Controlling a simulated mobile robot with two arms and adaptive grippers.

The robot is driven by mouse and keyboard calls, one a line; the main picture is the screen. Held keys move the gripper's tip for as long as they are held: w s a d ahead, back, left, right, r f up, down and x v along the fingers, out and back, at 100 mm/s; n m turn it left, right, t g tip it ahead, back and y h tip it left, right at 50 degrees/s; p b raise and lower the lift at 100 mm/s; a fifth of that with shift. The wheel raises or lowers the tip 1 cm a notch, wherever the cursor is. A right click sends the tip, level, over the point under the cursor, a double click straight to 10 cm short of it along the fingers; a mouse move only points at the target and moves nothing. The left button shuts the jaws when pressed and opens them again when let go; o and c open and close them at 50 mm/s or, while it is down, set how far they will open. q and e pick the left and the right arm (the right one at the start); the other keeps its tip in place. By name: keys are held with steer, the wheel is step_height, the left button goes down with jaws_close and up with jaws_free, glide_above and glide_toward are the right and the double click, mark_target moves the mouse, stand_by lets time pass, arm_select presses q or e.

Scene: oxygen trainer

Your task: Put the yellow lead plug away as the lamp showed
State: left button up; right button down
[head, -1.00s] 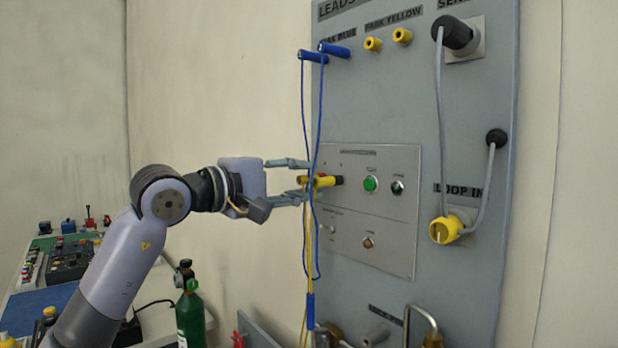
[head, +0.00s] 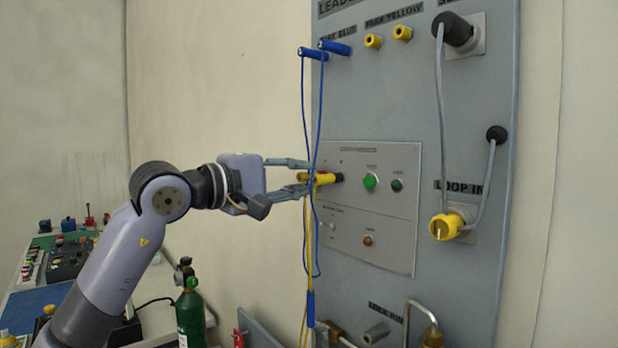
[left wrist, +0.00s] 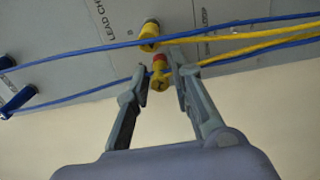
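Two yellow plugs sit close together at the left of the grey lead-check plate. In the left wrist view a yellow plug with a red end (left wrist: 160,75) lies between my fingers, and another yellow plug (left wrist: 150,34) is just beyond. My left gripper (head: 308,177) is open, its fingers on either side of the nearer plug, with a gap at the left finger. A green lamp (head: 370,181) is bright; the one beside it (head: 397,185) is dull. Two yellow parking fittings (head: 373,41) (head: 402,33) are under PARK YELLOW.
Two blue plugs (head: 335,47) are parked at the upper left, and their blue leads hang past my fingers. A grey looped cable with a yellow connector (head: 445,227) is at right. A green cylinder (head: 190,315) stands below my arm.

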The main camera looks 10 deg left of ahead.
mark_target(299, 177)
arm_select(q)
steer(key=c, duration=0.4)
jaws_close()
steer(key=shift+s+f, duration=0.1)
steer(key=shift+b+v, duration=1.05)
steer(key=shift+v, duration=1.4)
